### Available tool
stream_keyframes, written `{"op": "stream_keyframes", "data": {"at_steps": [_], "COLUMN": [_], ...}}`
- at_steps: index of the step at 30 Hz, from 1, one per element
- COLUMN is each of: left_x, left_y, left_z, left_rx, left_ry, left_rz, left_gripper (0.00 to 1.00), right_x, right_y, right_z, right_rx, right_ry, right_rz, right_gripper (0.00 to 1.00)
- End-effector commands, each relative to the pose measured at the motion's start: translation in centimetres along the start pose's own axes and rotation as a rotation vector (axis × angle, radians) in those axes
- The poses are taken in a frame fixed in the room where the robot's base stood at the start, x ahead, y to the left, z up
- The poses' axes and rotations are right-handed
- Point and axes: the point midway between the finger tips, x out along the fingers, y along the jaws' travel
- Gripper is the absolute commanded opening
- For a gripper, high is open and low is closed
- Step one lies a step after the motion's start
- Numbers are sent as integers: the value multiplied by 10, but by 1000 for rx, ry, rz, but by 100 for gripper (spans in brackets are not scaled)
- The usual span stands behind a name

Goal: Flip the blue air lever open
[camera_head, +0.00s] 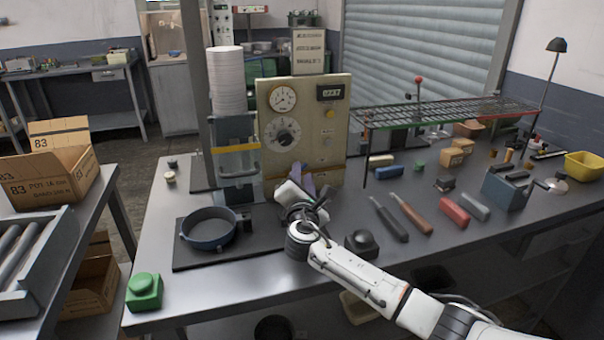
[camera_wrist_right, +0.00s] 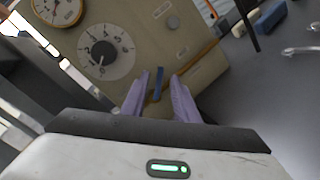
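The blue air lever (camera_wrist_right: 158,84) is a thin upright blue bar on the beige control panel, below and right of the dial in the wrist view. My right gripper (camera_wrist_right: 160,76) is open, its two purple fingers on either side of the lever with visible gaps. I cannot tell how far the fingertips are from the panel face. In the head view my right gripper (camera_head: 307,181) is at the lower part of the beige panel (camera_head: 340,120), and the lever is not clearly visible there. My left gripper is not in view.
The panel carries a gauge (camera_head: 283,98), a dial (camera_head: 282,135) and a display. Left of it stands a press-like fixture with a stack of white discs (camera_head: 228,80). A blue pan (camera_head: 208,230) sits on a black mat in front. A wire rack (camera_head: 450,112) spans the right side.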

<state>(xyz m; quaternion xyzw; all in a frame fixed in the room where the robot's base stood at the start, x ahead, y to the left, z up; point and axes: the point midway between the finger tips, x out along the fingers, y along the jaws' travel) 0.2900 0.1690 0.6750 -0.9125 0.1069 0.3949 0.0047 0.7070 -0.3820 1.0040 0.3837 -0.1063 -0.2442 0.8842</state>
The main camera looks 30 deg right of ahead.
Motion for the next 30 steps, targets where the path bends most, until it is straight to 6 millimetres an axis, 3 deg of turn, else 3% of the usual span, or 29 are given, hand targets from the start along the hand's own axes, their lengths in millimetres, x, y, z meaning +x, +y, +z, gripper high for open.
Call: {"op": "stream_keyframes", "data": {"at_steps": [5,14,19,30], "left_x": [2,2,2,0], "left_y": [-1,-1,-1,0], "left_z": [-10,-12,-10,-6], "left_rx": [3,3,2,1], "left_ry": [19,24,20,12], "left_rz": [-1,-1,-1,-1], "left_gripper": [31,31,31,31], "right_x": [12,13,12,12], "right_y": [0,0,0,-1], "right_z": [0,0,0,0], "right_rx": [1,1,1,36], "right_ry": [0,1,1,9], "right_rz": [0,1,0,-7], "right_gripper": [27,27,0,0]}}
